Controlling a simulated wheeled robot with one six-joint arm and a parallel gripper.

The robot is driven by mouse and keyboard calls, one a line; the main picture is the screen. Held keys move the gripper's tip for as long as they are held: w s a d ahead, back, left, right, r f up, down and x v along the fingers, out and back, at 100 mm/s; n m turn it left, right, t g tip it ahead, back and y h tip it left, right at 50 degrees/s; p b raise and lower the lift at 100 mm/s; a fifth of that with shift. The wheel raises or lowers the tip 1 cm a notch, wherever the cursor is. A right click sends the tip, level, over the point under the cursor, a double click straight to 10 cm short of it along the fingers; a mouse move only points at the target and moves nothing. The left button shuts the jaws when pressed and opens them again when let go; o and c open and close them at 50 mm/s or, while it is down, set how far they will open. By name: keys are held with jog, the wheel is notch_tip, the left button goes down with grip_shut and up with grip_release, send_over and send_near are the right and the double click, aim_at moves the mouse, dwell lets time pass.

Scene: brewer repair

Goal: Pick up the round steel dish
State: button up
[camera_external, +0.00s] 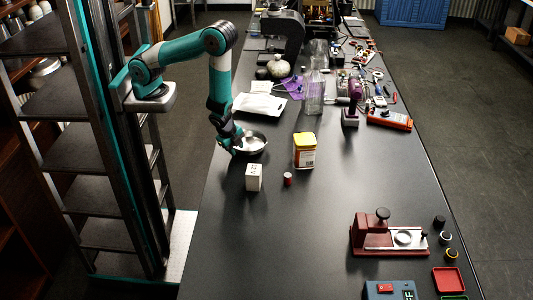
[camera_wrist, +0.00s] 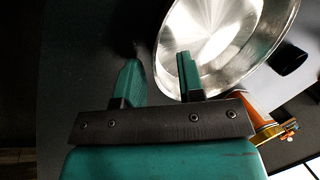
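The round steel dish (camera_external: 252,143) sits on the dark table, near its left edge, in the external view. It is shallow and shiny, with a raised rim, and fills the upper right of the wrist view (camera_wrist: 215,38), partly cut off. My gripper (camera_external: 232,143) is down at the dish's left side. In the wrist view my gripper (camera_wrist: 158,62) has its two green fingers apart with nothing clamped. The right finger overlaps the dish's near rim, and the left finger is outside it. I cannot tell whether a finger touches the dish.
A white box (camera_external: 254,178), a small red cylinder (camera_external: 288,179) and a yellow-lidded container (camera_external: 304,150) stand near the dish. A white tray (camera_external: 259,104) and a clear bottle (camera_external: 315,92) are behind. The table's middle front is clear, left of a red device (camera_external: 372,238).

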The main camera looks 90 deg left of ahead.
jog(key=shift+f, duration=0.3)
jog(key=shift+c, duration=0.2)
grip_shut()
jog(key=shift+r, duration=0.1)
